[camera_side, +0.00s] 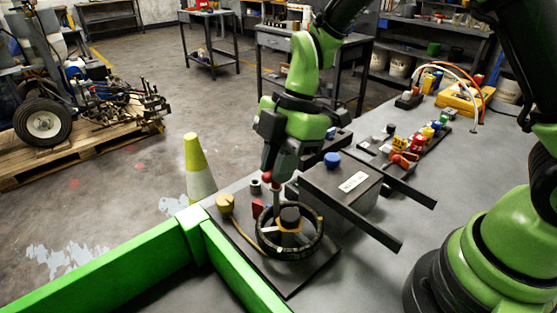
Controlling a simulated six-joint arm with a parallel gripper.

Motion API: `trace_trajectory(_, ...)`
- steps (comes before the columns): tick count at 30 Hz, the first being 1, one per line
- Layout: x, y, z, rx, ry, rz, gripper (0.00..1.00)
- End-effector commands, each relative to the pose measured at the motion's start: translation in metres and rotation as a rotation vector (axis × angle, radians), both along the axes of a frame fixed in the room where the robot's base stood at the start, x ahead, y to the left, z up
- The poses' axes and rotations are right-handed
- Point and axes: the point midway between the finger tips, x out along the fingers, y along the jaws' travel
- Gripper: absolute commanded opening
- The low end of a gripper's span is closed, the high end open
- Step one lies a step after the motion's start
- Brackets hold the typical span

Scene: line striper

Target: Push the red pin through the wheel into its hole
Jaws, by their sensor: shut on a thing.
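The wheel (313,246) is a dark ring with a dark hub and lighter spokes. It lies flat on a dark base plate (291,286) near the table's front edge. My gripper (273,176) points down above the wheel's back left part. It is shut on the red pin (266,177), whose red ball head shows at the fingers. A pale shaft runs down from there toward the wheel's rim. The hole is hidden, and I cannot tell whether the pin's tip is in it.
A grey box (340,192) with a blue knob (332,159) stands right behind the wheel. A yellow knob (225,204) and a small red part (258,206) are close at the left. Green rails (100,262) border the front left. The table at right is partly clear.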

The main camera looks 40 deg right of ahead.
Motion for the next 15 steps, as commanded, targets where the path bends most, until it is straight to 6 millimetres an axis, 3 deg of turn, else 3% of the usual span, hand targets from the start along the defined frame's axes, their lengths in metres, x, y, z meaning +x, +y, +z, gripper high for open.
trace_trajectory(15,-0.0003,-0.0001,-0.006,0.0,0.001,-0.001,0.0)
